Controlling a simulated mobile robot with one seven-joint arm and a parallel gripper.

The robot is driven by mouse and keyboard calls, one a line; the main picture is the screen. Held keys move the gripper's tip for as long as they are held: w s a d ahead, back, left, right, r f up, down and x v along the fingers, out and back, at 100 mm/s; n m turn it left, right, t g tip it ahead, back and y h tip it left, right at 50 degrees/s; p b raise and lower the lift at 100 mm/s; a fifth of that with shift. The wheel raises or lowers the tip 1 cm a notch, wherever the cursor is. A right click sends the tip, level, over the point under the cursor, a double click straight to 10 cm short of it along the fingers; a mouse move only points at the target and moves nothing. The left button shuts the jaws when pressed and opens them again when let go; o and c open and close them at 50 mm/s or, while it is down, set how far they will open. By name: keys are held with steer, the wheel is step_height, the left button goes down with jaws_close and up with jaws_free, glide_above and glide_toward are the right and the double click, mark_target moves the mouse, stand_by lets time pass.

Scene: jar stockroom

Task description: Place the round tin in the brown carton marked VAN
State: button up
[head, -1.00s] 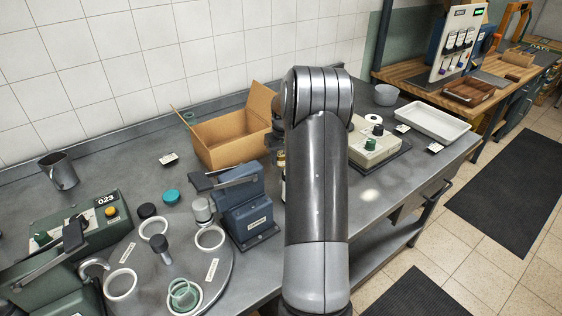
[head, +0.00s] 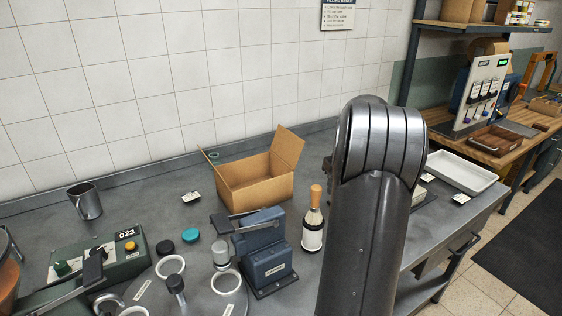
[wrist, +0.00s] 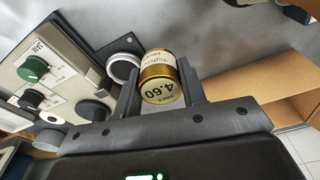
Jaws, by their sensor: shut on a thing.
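My gripper (wrist: 160,76) is shut on the round tin (wrist: 158,66), a gold tin with a pale label and a price of 4.60 on its end. The tin sits between the two fingers in the wrist view. My arm hides gripper and tin in the head view. A brown carton (head: 255,190) stands open on the bench against the tiled wall, its flaps up, left of my arm. No VAN marking is readable on it. Brown cardboard, probably this carton, also shows right of the gripper in the wrist view (wrist: 245,90).
A grey mug (head: 86,203), a green device (head: 95,258) and lids and rings are at left. A white tray (head: 461,172) lies at right.

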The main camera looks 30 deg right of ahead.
steer(key=r, duration=0.2)
steer(key=shift+w+a+r, duration=0.2)
steer(key=shift+w+r, duration=0.15)
steer(key=shift+r, duration=0.05)
steer(key=w+a, duration=2)
steer(key=w, duration=0.4)
step_height(320, 180, down, 15)
steer(key=shift+w+d+f, duration=0.15)
steer(key=shift+f, duration=0.05)
steer(key=shift+f, duration=0.1)
steer(key=o, duration=1)
